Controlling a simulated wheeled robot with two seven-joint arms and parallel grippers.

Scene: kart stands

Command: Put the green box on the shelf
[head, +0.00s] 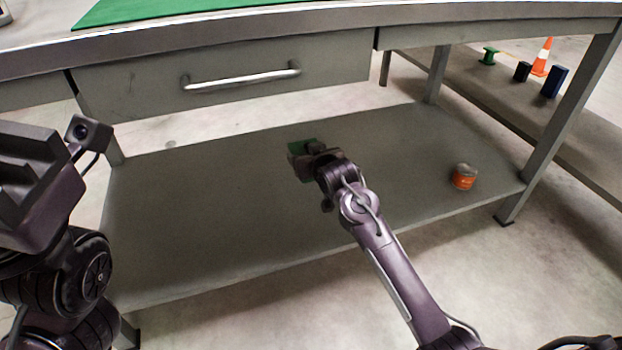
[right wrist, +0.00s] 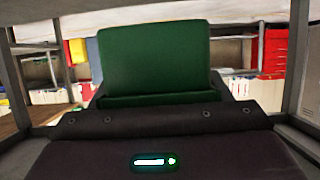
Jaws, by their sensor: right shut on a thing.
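The green box (head: 301,147) is in my right gripper (head: 318,157), over the middle of the lower shelf (head: 220,220) under the workbench. In the head view the gripper hides most of the box. In the right wrist view the green box (right wrist: 155,60) fills the upper middle, held beyond the gripper body. The right gripper is shut on it. I cannot tell whether the box touches the shelf. My left arm comes in at the left edge of the head view; its fingertips are not clearly seen.
An orange can (head: 463,177) stands at the right end of the shelf. A drawer (head: 235,80) with a metal handle hangs above. Bench legs (head: 560,125) bound the shelf. A cone (head: 542,58) and small objects stand on another surface at the right. The shelf's left part is clear.

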